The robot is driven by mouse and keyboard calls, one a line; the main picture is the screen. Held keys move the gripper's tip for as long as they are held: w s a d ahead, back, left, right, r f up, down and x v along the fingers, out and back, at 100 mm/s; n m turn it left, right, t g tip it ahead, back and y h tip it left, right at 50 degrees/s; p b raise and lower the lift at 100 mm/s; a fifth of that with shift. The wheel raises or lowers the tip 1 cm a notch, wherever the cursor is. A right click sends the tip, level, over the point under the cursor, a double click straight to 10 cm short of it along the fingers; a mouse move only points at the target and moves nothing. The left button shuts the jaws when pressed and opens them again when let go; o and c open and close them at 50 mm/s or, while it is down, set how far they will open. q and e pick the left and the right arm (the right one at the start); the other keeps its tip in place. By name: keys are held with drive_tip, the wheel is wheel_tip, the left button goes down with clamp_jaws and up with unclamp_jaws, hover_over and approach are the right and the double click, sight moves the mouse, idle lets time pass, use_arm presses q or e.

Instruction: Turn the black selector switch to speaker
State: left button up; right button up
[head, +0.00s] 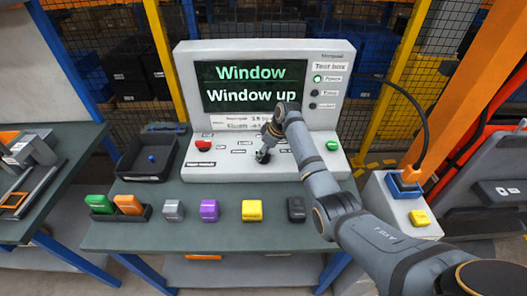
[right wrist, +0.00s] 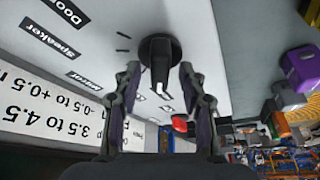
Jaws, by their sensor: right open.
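The black selector switch (right wrist: 160,55) has a round base and a raised bar with a pale mark at its lower end in the right wrist view. Labels including Speaker (right wrist: 56,38) and Mirror lie to its left there. My right gripper (right wrist: 160,72) is open, with one finger on each side of the bar; contact cannot be told. In the head view my right gripper (head: 264,152) is over the middle of the test box's sloped panel (head: 225,172) and largely hides the switch. The screen (head: 255,86) reads "Window" and "Window up". My left gripper is out of view.
A red button (head: 203,145) and a green button (head: 332,145) flank the panel. Grey, purple, yellow and black blocks (head: 252,210) stand along the bench front. A black tray (head: 147,178) is at left. My right arm covers the bench's right side.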

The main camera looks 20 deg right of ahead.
drive_tip(key=shift+c, duration=0.8)
drive_tip(key=c, duration=0.7)
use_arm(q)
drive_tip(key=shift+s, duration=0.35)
use_arm(e)
clamp_jaws()
